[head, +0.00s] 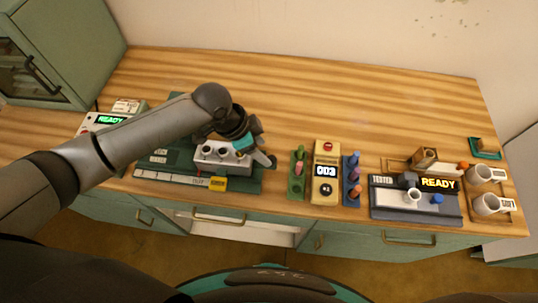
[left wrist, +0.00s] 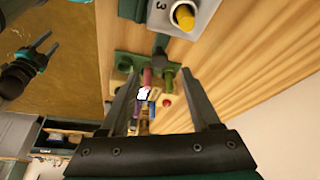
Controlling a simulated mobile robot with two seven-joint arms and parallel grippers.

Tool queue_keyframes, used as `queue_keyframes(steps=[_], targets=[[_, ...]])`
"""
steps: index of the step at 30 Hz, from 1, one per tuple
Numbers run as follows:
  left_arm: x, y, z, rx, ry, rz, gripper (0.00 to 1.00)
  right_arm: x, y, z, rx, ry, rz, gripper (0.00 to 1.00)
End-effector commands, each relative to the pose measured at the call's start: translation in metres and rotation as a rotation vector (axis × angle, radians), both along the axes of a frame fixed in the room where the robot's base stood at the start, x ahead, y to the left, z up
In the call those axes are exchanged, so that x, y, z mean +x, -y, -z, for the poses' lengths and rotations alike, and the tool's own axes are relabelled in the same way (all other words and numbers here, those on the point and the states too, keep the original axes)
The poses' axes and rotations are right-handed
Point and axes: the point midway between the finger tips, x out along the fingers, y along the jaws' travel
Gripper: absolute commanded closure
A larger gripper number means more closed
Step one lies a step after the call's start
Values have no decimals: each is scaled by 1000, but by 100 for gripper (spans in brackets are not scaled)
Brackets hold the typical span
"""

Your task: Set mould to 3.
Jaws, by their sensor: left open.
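A grey block with several round holes (head: 222,156), perhaps the mould, sits on a dark green board (head: 250,184). In the left wrist view the near part of this block (left wrist: 205,14) bears a 3 beside a yellow-filled hole.
Cups stand at the far right. The back of the wooden table (head: 330,95) is clear.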

Motion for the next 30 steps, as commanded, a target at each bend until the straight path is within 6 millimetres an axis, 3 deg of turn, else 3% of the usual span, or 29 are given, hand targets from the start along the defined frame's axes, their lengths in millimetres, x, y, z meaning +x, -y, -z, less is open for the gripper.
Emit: queue_keyframes(steps=[3, 9, 23, 30], targets=[[2, 8, 20, 0, -2, -1, 36, 0, 0, 3, 0, 0, 0, 50], [5, 16, 41, -1, -2, -1, 36, 0, 0, 6, 0, 0, 0, 50], [7, 19, 49, 0, 0, 0, 36, 0, 0, 6, 0, 1, 0, 50], [7, 19, 49, 0, 0, 0, 63, 0, 0, 6, 0, 1, 0, 50]])
